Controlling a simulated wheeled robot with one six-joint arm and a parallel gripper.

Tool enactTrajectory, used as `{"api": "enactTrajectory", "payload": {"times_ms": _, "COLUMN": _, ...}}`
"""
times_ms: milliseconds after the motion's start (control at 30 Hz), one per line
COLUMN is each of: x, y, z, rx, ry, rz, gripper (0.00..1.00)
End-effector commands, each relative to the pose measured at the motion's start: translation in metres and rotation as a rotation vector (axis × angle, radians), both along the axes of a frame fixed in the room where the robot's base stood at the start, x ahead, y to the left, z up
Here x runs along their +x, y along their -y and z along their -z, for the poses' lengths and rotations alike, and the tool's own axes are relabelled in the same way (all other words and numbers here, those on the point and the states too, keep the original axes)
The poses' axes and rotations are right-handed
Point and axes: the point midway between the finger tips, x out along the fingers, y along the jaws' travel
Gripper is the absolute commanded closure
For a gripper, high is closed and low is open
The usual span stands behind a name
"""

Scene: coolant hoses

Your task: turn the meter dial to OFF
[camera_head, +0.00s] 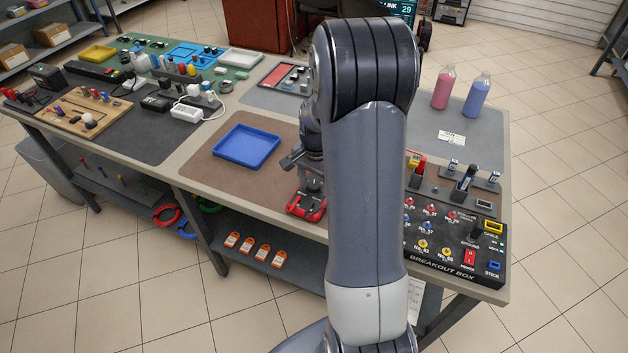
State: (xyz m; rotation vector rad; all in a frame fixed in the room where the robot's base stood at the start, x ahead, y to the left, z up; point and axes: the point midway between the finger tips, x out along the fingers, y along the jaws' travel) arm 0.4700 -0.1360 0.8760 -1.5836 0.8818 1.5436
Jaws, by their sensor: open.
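A small red-edged device with a dark face, which looks like the meter (306,206), lies near the front edge of the table's brown mat. Its dial and markings are too small to read, and its upper part is covered by my gripper. My gripper (313,184) is open, pointing down just above or at the meter's far end. I cannot tell whether it touches the dial. My own upright arm hides the area to the right of the meter.
An empty blue tray (246,146) lies on the mat left of my gripper. A black breakout box (447,262) stands at the right front. Pink (443,88) and blue (476,97) bottles stand at the back right. Mat around the tray is clear.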

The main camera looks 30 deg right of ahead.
Motion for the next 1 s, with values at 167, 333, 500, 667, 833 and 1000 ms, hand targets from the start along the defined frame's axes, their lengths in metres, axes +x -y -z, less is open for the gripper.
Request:
{"api": "enactTrajectory", "payload": {"times_ms": 167, "x": 0.0001, "y": -0.0001, "z": 0.0033, "rx": -0.001, "ry": 0.0, "rz": 0.0, "gripper": 0.45}}
{"api": "enactTrajectory", "payload": {"times_ms": 333, "x": 0.0001, "y": -0.0001, "z": 0.0031, "rx": 0.0, "ry": 0.0, "rz": 0.0, "gripper": 0.48}}
{"api": "enactTrajectory", "payload": {"times_ms": 500, "x": 0.0002, "y": 0.0, "z": 0.0029, "rx": 0.0, "ry": 0.0, "rz": 0.0, "gripper": 0.62}}
{"api": "enactTrajectory", "payload": {"times_ms": 667, "x": 0.0002, "y": 0.0, "z": 0.0028, "rx": -0.001, "ry": 0.0, "rz": 0.0, "gripper": 0.75}}
{"api": "enactTrajectory", "payload": {"times_ms": 833, "x": 0.0002, "y": 0.0001, "z": 0.0027, "rx": -0.001, "ry": 0.0, "rz": 0.0, "gripper": 0.89}}
{"api": "enactTrajectory", "payload": {"times_ms": 1000, "x": 0.0002, "y": 0.0001, "z": 0.0028, "rx": 0.0, "ry": 0.0, "rz": -0.007, "gripper": 0.9}}
